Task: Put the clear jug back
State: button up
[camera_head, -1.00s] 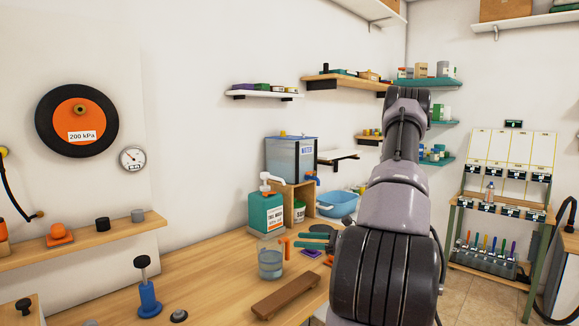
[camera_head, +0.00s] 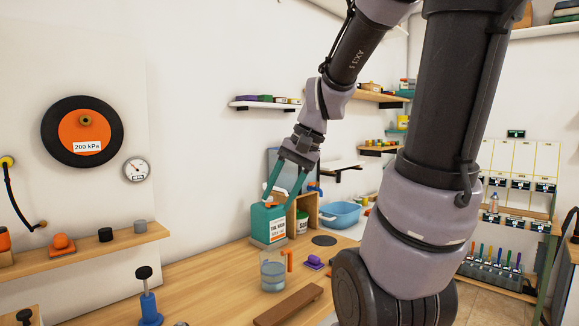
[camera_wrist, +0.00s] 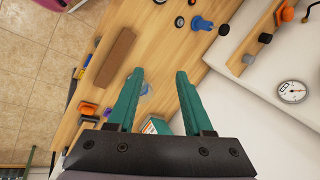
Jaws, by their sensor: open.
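The clear jug (camera_head: 272,275) stands upright on the wooden workbench (camera_head: 205,285), with an orange handle on its right side and some bluish liquid in it. My gripper (camera_head: 283,192) is open and empty, pointing down with its teal fingers in front of the teal pump bottle (camera_head: 268,224), above and behind the jug in the picture. In the wrist view my gripper (camera_wrist: 160,76) shows both fingers apart. The jug (camera_wrist: 146,88) is partly hidden behind the left finger there. The fingers do not touch the jug.
A brown block (camera_head: 289,305) lies in front of the jug, and a purple piece (camera_head: 313,261) lies to its right. A blue clamp-like stand (camera_head: 149,308) is at the left. A blue basin (camera_head: 340,214) and a dark disc (camera_head: 324,240) are farther back.

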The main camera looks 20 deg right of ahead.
jog(key=s+r+n+t+h, duration=0.2)
jog(key=s+r+t, duration=0.2)
jog(key=r, duration=0.2)
jog(key=shift+s+d+r+n, duration=0.2)
jog(key=shift+s+r+n, duration=0.05)
jog(key=shift+r+n, duration=0.15)
dwell(0.9)
